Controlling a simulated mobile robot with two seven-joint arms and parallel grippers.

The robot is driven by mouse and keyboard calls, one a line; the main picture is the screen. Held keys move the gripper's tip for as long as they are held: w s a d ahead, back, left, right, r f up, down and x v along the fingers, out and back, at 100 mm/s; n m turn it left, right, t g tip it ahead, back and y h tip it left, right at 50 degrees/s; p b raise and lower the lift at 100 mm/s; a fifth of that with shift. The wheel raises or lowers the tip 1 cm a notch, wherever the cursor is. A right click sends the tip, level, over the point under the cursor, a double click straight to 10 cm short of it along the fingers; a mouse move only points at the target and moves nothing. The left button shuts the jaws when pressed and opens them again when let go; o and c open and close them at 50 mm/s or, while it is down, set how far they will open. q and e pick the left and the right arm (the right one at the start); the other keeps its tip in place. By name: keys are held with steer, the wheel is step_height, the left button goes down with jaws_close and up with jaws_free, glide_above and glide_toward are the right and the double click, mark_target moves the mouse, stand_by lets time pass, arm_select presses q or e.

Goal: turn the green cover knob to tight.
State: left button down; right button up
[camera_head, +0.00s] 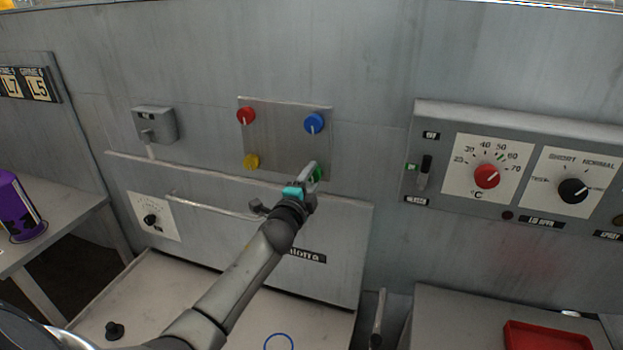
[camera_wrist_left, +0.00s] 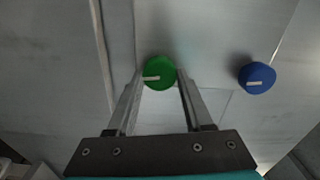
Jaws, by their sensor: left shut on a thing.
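The green cover knob (camera_head: 319,174) is at the lower right of a metal plate (camera_head: 279,137) on the wall, partly hidden by my left gripper (camera_head: 315,170). In the left wrist view the green knob (camera_wrist_left: 161,68) sits between the fingertips of my left gripper (camera_wrist_left: 160,80), which is shut on it. Its white mark points left in that view. The plate's other knobs are red (camera_head: 246,115), blue (camera_head: 315,123) and yellow (camera_head: 251,161). The blue knob also shows in the left wrist view (camera_wrist_left: 257,77), clear of the fingers. My right gripper is not in view.
A long handle bar (camera_head: 215,207) runs across the panel below the plate. A control box (camera_head: 515,170) with red and black dials is at the right. A red tray (camera_head: 545,338) is at lower right, and a purple can (camera_head: 17,207) stands at left.

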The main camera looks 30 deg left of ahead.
arm_select(q)
steer(key=shift+m, duration=0.5)
steer(key=shift+c, duration=1.5)
jaws_free()
steer(key=v, duration=1.5)
steer(key=shift+s, duration=0.15)
